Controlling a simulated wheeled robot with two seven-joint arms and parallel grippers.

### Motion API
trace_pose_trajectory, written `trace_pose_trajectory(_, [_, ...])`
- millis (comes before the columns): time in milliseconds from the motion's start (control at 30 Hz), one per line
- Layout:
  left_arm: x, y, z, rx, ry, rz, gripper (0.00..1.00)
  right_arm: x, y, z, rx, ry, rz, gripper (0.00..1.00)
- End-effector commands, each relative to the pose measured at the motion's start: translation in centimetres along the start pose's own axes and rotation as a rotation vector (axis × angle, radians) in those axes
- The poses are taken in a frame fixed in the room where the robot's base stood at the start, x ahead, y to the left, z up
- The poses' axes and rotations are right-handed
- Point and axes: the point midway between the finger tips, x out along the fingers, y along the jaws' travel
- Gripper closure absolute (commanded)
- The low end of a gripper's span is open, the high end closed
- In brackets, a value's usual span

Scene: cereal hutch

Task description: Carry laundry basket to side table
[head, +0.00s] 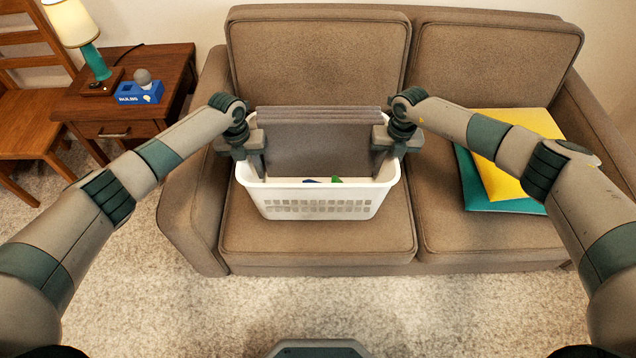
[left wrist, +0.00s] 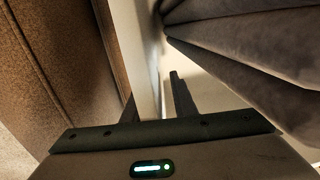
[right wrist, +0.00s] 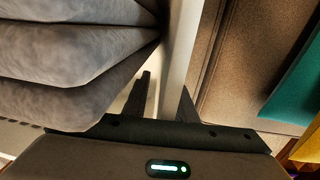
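The white laundry basket (head: 320,203) stands upright on the sofa's left seat. Folded grey cloth (head: 320,145) fills its back part, and small blue and green bits show near the front. My left gripper (head: 257,172) is over the basket's left rim, fingers down on either side of the wall (left wrist: 146,60); a gap shows between the inner finger and the rim. My right gripper (head: 378,170) straddles the right rim (right wrist: 178,65) in the same way, also with a gap inside. The fingertips are partly hidden. The wooden side table (head: 165,72) stands left of the sofa.
Carpet in front is clear.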

Motion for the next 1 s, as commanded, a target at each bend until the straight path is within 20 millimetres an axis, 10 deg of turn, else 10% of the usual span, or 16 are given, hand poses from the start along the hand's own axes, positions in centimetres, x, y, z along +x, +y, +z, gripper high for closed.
trace_pose_trajectory(233, [0.04,0.01,-0.02,0.0,0.0,0.0,0.75,0.04,-0.02,0.0,0.0,0.0,0.0,0.75])
trace_pose_trajectory(367, [0.03,0.01,-0.02,0.0,0.001,0.0,1.0,0.03,-0.02,0.0,0.0,0.0,0.0,1.0])
trace_pose_trajectory(1000, [0.0,0.02,-0.02,-0.001,0.001,0.0,1.0,-0.01,-0.02,0.01,0.001,0.0,0.0,1.0])
